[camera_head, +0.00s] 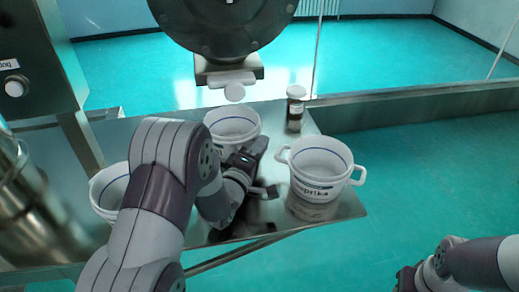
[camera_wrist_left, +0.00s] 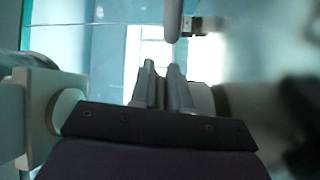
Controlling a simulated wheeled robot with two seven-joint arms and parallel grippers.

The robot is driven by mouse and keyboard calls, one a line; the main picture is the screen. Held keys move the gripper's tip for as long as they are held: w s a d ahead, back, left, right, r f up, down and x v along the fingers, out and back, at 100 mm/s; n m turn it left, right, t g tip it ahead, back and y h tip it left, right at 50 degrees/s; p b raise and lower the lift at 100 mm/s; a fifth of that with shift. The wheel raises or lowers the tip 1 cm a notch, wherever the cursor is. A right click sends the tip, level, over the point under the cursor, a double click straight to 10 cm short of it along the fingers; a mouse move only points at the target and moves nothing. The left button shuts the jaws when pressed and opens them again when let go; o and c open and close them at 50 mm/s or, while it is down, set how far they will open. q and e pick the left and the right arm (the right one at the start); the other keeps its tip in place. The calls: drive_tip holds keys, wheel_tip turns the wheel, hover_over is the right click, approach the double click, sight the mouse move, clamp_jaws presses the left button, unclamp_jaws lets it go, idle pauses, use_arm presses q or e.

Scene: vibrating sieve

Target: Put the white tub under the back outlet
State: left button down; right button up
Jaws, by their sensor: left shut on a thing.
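A white tub (camera_head: 232,125) with a blue line inside its rim stands upright below the outlet (camera_head: 230,78) of the round dark machine. My left gripper (camera_head: 258,150) is at the tub's right front side and is shut on it. The handle there is hidden by the gripper. In the left wrist view, the fingers (camera_wrist_left: 163,92) are close together; what is between them is unclear. A second white tub (camera_head: 320,165), with two handles and a partly readable label, stands at the right. A third tub (camera_head: 108,190) is partly behind my left arm. My right gripper (camera_head: 408,278) is partly visible at bottom right.
The metal table (camera_head: 340,205) ends just right of the right tub. A metal post and panel (camera_head: 40,65) stand at the left. A metal rail (camera_head: 420,103) runs along the back right.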

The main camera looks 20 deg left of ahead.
use_arm(q)
drive_tip(key=shift+a+f, duration=0.1)
drive_tip(key=shift+f, duration=0.25)
drive_tip(key=c, duration=1.1)
unclamp_jaws()
drive_tip(key=shift+r, duration=0.1)
drive_tip(key=s, duration=0.4)
drive_tip(key=s+a, duration=0.1)
drive_tip(key=s, duration=0.3)
drive_tip(key=s+f+b, duration=0.1)
drive_tip(key=s, duration=0.3)
drive_tip(key=shift+a, duration=0.15)
